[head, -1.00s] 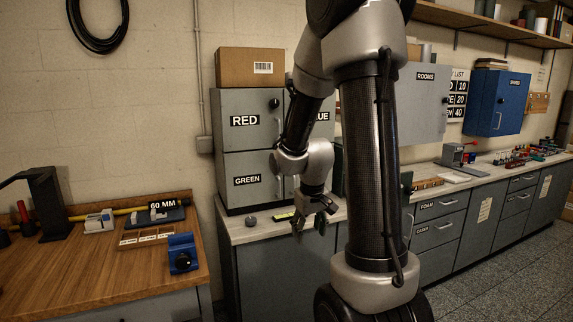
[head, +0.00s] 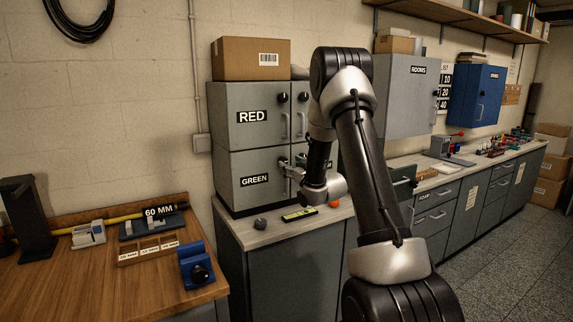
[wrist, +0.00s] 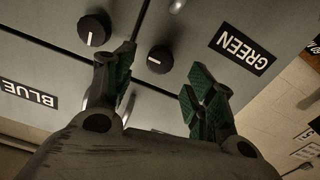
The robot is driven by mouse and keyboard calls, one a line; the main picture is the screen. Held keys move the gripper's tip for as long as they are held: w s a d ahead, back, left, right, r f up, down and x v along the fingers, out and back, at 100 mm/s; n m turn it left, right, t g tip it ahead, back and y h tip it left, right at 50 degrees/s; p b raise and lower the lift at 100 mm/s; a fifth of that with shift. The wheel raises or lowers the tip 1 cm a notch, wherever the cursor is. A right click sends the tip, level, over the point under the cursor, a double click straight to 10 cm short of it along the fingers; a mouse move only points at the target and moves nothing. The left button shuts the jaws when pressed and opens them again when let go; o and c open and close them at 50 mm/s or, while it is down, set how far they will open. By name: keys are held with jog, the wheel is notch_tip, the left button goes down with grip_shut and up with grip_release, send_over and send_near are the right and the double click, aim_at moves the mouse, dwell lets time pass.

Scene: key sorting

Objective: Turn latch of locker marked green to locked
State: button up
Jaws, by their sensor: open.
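The locker marked GREEN (head: 230,190) is the grey lower left door of a locker block in the head view. Its label (wrist: 243,48) shows upside down in the wrist view. Its round black latch knob (wrist: 160,58) has a white mark pointing left in that picture. In the head view my gripper (head: 290,165) is at this door's upper right corner and covers the knob. In the wrist view my gripper (wrist: 160,78) is open, with green-padded fingers to either side of the knob. I cannot tell whether they touch it.
A second black knob (wrist: 94,30) sits close by on the neighbouring door, beside the left finger. The RED door (head: 230,110) is above, and a BLUE label (wrist: 30,95) shows in the wrist view. A grey knob-like object (head: 260,224) and a yellow-green level (head: 299,214) lie on the counter below.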

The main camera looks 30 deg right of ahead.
aim_at(285, 162)
jog(key=shift+w+a, duration=0.1)
jog(key=shift+w, duration=2.3)
jog(key=c, duration=1)
